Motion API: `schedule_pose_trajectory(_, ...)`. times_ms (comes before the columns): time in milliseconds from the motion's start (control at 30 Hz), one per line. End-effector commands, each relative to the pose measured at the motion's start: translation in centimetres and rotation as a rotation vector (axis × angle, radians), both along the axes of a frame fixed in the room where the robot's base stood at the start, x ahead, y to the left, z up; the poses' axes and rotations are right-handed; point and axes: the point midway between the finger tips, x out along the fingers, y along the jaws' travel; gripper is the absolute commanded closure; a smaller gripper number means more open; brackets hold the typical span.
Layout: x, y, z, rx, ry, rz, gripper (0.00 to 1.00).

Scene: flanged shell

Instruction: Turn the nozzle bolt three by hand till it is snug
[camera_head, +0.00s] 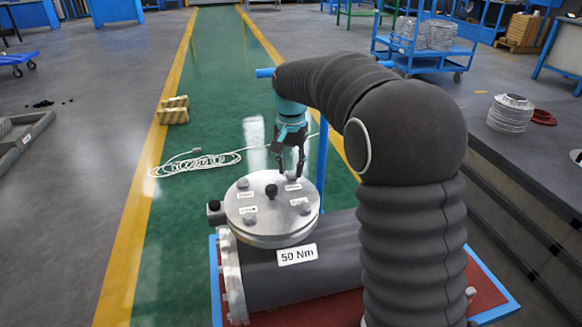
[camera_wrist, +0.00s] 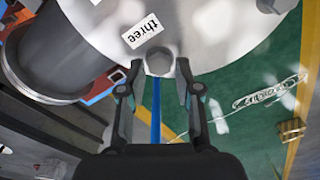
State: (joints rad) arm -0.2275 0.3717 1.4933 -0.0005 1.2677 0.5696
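The round metal lid (camera_head: 245,212) sits on top of the flanged shell (camera_head: 320,275). It carries several small bolts with white labels around a dark centre knob (camera_head: 271,191). In the wrist view the label "three" (camera_wrist: 142,31) lies beside a grey hex bolt head (camera_wrist: 159,62) near the lid's edge. My gripper (camera_head: 290,168) points down at the far edge of the lid. In the wrist view my gripper's fingertips (camera_wrist: 160,68) stand on either side of that bolt head, seemingly with narrow gaps. The bolt's shank is hidden.
The shell rests on a red-topped stand with a blue frame (camera_head: 216,280) and bears a "50 Nm" label (camera_head: 297,254). A coiled pale cable (camera_head: 195,163) and a small brown stack (camera_head: 173,110) lie on the floor behind. A blue cart (camera_head: 425,45) stands at the back right.

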Motion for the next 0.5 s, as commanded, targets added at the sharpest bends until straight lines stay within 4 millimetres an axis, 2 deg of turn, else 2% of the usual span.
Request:
schedule_pose_trajectory(333, -0.1, 0.0, -0.2, -0.001, 0.007, 0.001, 0.50)
schedule_pose_trajectory(500, 0.0, 0.0, 1.0, -0.001, 0.004, 0.001, 0.50)
